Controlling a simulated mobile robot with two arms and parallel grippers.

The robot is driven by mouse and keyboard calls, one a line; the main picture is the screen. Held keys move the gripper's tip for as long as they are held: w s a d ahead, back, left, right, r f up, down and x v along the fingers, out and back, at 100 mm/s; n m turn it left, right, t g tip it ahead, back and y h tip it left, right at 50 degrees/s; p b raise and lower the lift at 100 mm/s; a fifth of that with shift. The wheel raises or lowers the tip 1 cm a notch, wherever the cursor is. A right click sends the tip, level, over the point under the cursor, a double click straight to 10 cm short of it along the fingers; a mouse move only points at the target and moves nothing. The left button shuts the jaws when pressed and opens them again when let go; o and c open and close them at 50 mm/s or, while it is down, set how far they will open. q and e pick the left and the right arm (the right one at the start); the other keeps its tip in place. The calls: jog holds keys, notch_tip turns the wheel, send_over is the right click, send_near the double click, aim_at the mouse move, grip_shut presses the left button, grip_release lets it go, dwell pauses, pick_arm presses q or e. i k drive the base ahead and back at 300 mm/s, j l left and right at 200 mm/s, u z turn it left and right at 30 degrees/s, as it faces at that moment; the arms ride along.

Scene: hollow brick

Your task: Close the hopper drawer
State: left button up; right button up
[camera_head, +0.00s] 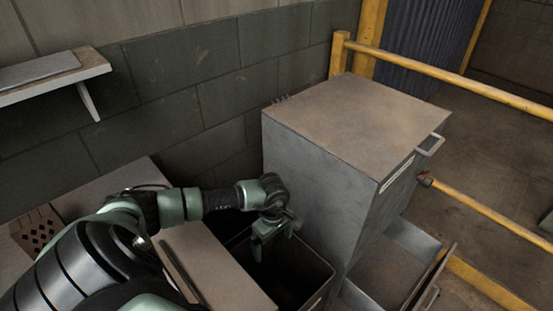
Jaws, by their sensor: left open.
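A grey metal cabinet (350,130) with a brown, worn top stands right of centre. Near its base, a drawer (415,243) is pulled out toward the right, showing its bare inside. This drawer's handle (432,297) is at the lower right. A second handle (432,145) sticks out near the cabinet's top. My left gripper (270,248) points down with its fingers apart and nothing between them. It is over a dark open bin (318,287), left of the cabinet and apart from the pulled-out drawer. My right gripper is not in view.
Yellow rails (450,77) run behind and to the right of the cabinet, with a lower one (490,215) near the drawer. A counter (215,265) lies left of the bin. A perforated brick (36,230) and wall shelf (50,70) are at left.

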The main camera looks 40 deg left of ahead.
aim_at(386, 276)
jog(key=l, duration=1.25)
jog(key=k, duration=0.05)
